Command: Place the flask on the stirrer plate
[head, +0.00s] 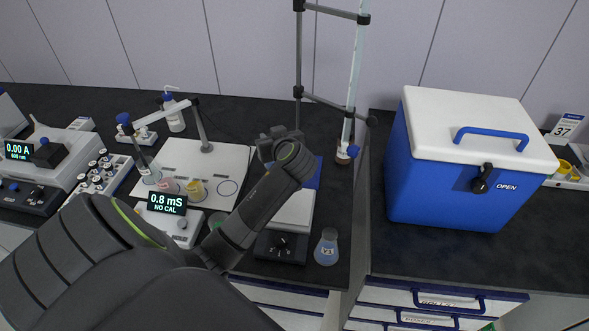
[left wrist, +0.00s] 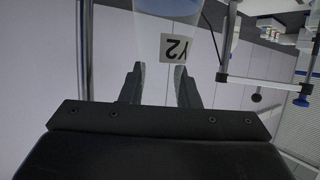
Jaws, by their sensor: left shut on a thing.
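My left gripper (head: 275,137) is above the back part of the stirrer plate (head: 292,212), a white-topped unit with a dark front and knob. In the left wrist view the fingers (left wrist: 160,78) are shut on a clear flask (left wrist: 170,12) with a pale label that reads upside down, like "Y2". In the head view my arm and gripper hide this held flask. Another small flask (head: 326,248), bluish with a label, stands on the dark counter just right of the stirrer plate's front. My right gripper is in neither view.
A stand (head: 299,60) with a tall glass tube (head: 355,70) rises behind and right of the stirrer plate. A blue cooler (head: 440,175) stands further right. A white board (head: 225,160) with small beakers and a conductivity meter (head: 175,222) are left.

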